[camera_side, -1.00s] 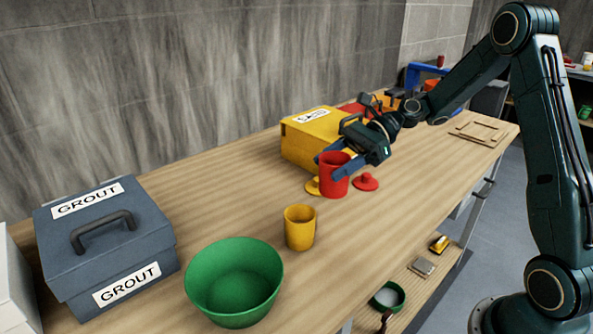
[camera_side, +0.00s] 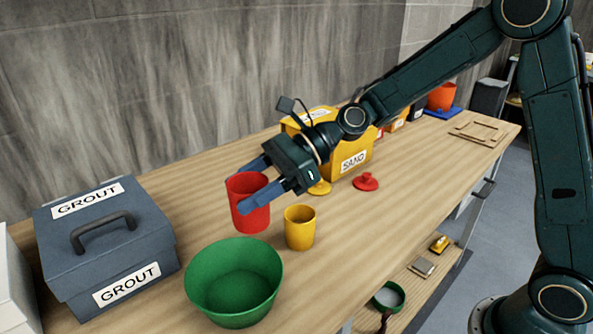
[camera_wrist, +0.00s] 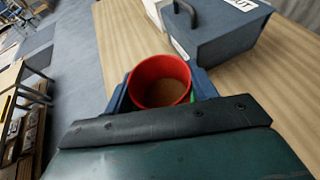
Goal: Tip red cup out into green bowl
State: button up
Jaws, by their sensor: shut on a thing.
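The red cup (camera_side: 250,209) is upright between the blue fingers of my gripper (camera_side: 256,187), which is shut on it. It appears to be held above the table, behind the green bowl and to the left of the yellow cup. In the wrist view the red cup (camera_wrist: 160,84) shows brown contents inside. The green bowl (camera_side: 234,302) stands on the table in front and looks empty in the side view. Only a sliver of green shows beside the cup in the wrist view.
The yellow cup (camera_side: 300,235) stands close to the right of the bowl. A grey GROUT box (camera_side: 150,243) is at the left. A yellow SAND box (camera_side: 355,150), a red lid (camera_side: 366,182) and a yellow lid (camera_side: 320,188) lie behind. A wooden frame (camera_side: 478,133) is far right.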

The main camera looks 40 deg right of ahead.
aim_at(244, 231)
jog(key=shift+s+a+r, duration=0.1)
jog(key=shift+a, duration=0.25)
jog(key=shift+f, duration=0.25)
